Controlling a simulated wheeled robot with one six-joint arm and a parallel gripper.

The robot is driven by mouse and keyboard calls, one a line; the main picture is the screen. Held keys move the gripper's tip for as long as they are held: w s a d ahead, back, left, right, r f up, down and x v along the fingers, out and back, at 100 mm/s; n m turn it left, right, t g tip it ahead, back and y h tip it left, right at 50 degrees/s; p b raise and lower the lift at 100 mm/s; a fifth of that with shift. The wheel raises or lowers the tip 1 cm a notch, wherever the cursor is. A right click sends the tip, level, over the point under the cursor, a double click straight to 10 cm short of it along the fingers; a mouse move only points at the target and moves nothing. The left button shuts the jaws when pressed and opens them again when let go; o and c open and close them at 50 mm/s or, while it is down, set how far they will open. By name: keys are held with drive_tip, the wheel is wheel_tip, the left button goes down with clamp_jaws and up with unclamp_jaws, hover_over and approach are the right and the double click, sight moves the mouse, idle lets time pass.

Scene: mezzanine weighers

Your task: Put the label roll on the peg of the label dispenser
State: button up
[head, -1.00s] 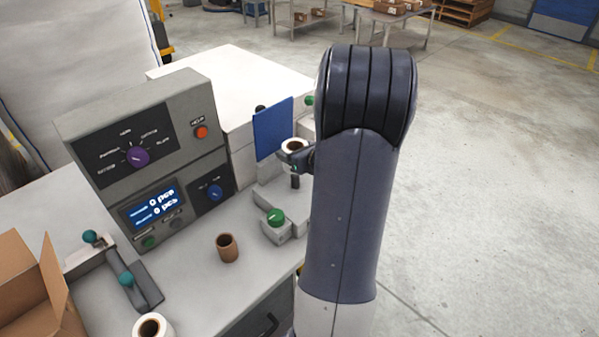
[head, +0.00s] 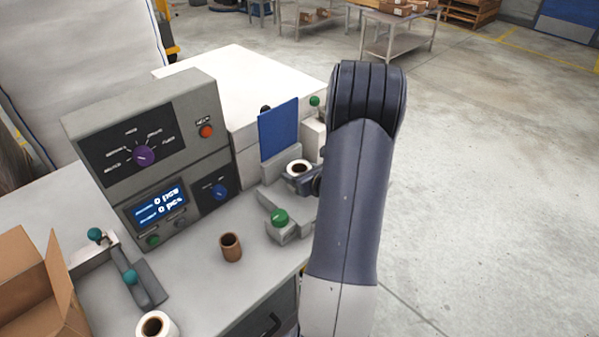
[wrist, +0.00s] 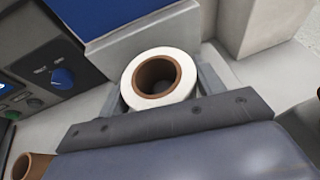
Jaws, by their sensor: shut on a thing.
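The label roll (head: 299,167) is white with a brown core. My gripper (head: 300,184) is shut on its sides and holds it upright, core opening upward. In the wrist view the roll (wrist: 132,92) sits between the two grey fingers (wrist: 160,88). It is low over the label dispenser, whose grey base (head: 267,196) lies in front of a blue panel (head: 279,130). The peg is hidden by the roll and gripper. Something greyish shows inside the core in the wrist view; I cannot tell whether it is the peg.
A grey console (head: 150,150) with knobs and a display stands left of the dispenser. A brown empty core (head: 231,248), a second white roll (head: 168,330) and an open cardboard box (head: 35,275) are on the bench. A green knob (head: 280,217) is close in front of my gripper.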

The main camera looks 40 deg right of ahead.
drive_tip(key=shift+f, duration=0.15)
drive_tip(key=o, duration=1.1)
drive_tip(key=shift+c, duration=0.2)
drive_tip(key=shift+r, duration=0.25)
drive_tip(key=shift+s, duration=0.35)
drive_tip(key=b+v, duration=0.1)
drive_tip(key=v, duration=1)
drive_tip(key=shift+s+r, duration=0.1)
